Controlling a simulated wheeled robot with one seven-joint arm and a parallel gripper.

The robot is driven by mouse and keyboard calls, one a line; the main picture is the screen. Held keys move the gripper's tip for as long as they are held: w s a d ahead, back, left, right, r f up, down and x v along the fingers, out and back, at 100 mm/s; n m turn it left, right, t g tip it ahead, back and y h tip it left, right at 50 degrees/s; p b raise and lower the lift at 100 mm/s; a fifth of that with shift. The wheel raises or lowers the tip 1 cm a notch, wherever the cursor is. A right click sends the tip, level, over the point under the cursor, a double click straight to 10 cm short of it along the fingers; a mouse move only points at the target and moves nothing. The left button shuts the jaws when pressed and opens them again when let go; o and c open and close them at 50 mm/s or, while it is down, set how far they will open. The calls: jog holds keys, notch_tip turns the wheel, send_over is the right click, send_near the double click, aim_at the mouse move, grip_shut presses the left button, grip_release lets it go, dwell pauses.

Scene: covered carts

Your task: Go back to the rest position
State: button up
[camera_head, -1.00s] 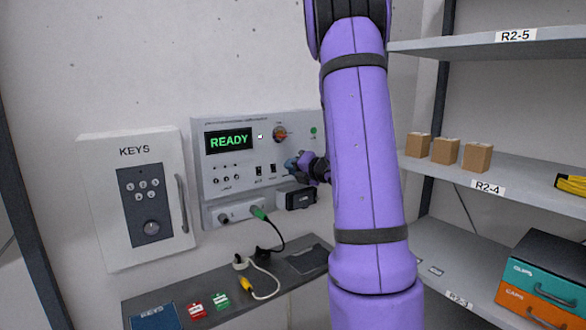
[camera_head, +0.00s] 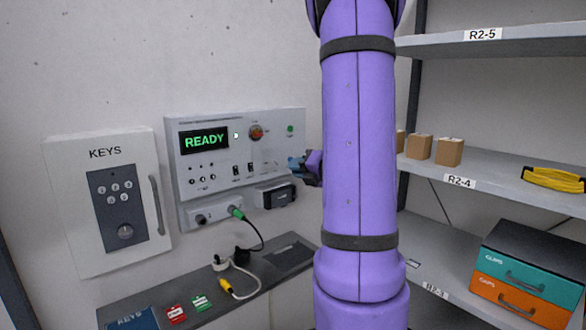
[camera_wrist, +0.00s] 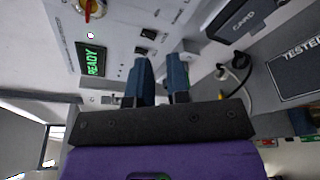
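My gripper (camera_head: 297,164) is beside the right part of the grey wall panel (camera_head: 225,155), in front of it in the picture. My purple arm hides part of it in the head view. In the wrist view my gripper (camera_wrist: 162,75) shows two blue fingers apart with nothing between them. The panel's display (camera_head: 204,140) reads READY in green and also shows in the wrist view (camera_wrist: 91,60). I cannot tell the exact gap between fingers and panel.
A white KEYS box (camera_head: 112,200) hangs left of the panel. A dark shelf (camera_head: 285,256) below carries cables and tags. At right, shelving (camera_head: 510,180) holds small cartons (camera_head: 449,152), a yellow coil (camera_head: 553,179) and teal and orange drawers (camera_head: 528,280).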

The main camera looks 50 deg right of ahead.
dwell(0.5)
jog(key=w+a+r+m+g+h, duration=0.2)
jog(key=a+r+m+g+h, duration=0.35)
jog(key=a+m, duration=0.85)
jog(key=s+a+m+g+y, duration=0.2)
jog(key=s+a+m, duration=0.3)
jog(key=s+a, duration=0.3)
jog(key=s+a+f+m+g+y, duration=0.1)
jog(key=s+a+m+g+y, duration=0.2)
jog(key=s+a, duration=0.5)
jog(key=a+m+y, duration=0.1)
jog(key=a+m, duration=0.1)
jog(key=a, duration=0.3)
jog(key=shift+s+g, duration=0.35)
jog(key=shift+s, duration=0.05)
